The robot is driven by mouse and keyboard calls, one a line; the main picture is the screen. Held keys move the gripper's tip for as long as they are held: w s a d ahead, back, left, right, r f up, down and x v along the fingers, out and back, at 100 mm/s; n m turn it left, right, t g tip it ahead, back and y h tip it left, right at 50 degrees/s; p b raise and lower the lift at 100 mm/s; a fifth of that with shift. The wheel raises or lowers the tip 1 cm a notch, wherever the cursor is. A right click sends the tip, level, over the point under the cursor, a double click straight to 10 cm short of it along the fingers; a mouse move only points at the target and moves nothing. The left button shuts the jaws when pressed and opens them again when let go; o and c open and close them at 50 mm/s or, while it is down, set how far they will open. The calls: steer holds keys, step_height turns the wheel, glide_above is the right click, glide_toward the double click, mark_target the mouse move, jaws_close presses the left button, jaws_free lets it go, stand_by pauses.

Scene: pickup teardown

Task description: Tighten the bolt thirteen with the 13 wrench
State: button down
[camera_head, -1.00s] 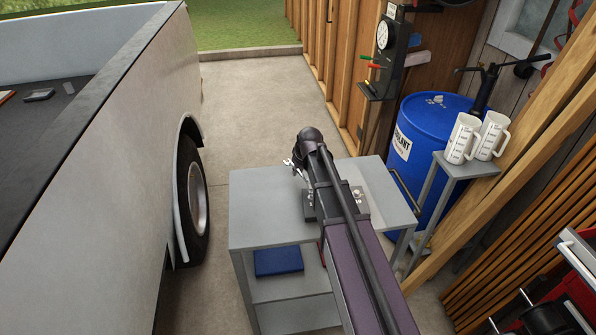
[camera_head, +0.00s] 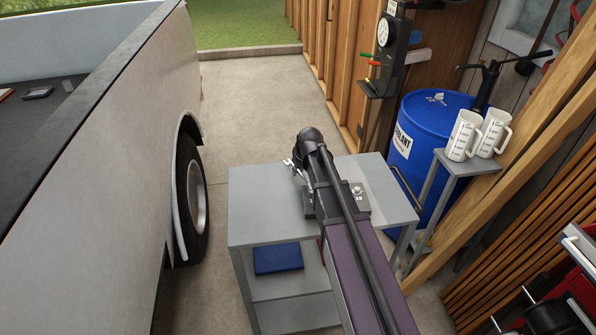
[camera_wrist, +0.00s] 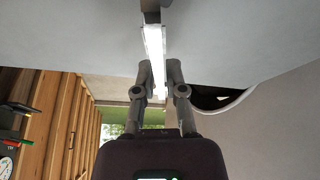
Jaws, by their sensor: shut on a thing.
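My gripper (camera_wrist: 158,65) is shut on a bright metal wrench (camera_wrist: 153,45), whose shaft runs between the fingertips and up to a dark part at the top edge of the wrist view. I cannot tell whether that dark part is a bolt or the tool's end. In the head view the wrench's open end (camera_head: 288,163) sticks out left of my arm, over the grey cart. A dark block with bolts (camera_head: 357,199) sits on the cart top, partly hidden behind my arm. Its marking is too small to read surely, and bolt thirteen cannot be made out.
The grey cart (camera_head: 262,219) has a blue item (camera_head: 278,258) on its lower shelf. The pickup (camera_head: 100,150) stands to the left. A blue barrel (camera_head: 428,150) and a small stand with two white jugs (camera_head: 463,137) are to the right. Floor is free behind the cart.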

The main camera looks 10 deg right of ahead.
steer(key=shift+f+b, duration=0.3)
steer(key=shift+f, duration=0.05)
stand_by(0.4)
steer(key=shift+w+d+f+m+h, duration=0.15)
steer(key=shift+d+m+h, duration=0.45)
steer(key=shift+d+m, duration=0.65)
steer(key=shift+a, duration=0.2)
steer(key=shift+d+m+h, duration=0.5)
steer(key=shift+d+m, duration=0.55)
steer(key=shift+m, duration=0.4)
steer(key=shift+d, duration=0.15)
